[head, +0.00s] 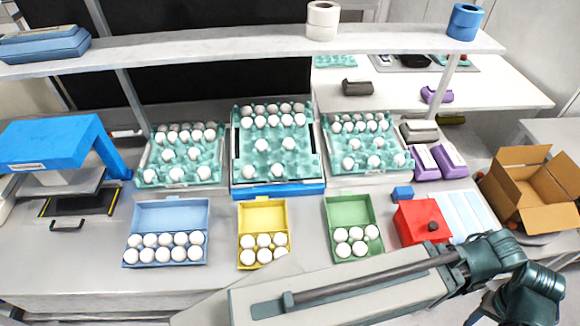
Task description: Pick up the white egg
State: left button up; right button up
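Many white eggs are in view, and I cannot tell which one is meant. Several sit in the left teal tray (150,161), the middle teal tray (243,160) and the right teal tray (401,152). More white eggs fill the open blue carton (170,214), the open yellow carton (262,216) and the open green carton (348,210). One such egg (374,161) stands towards the front of the right tray. Neither gripper shows. A grey and teal arm of mine crosses the lower right, covering the bench's front edge there.
A red box (421,222) and small blue block (402,192) stand right of the green carton. An open cardboard box (531,187) is far right, a blue machine (55,143) far left. A white shelf (230,47) spans above the trays. Bench between cartons is bare.

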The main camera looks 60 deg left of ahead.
aim_at(277, 169)
jog(key=k+j+z, duration=0.2)
jog(key=k+j, duration=0.2)
jog(key=k+j+z, duration=0.15)
jog(key=k, duration=0.45)
jog(key=j, duration=0.15)
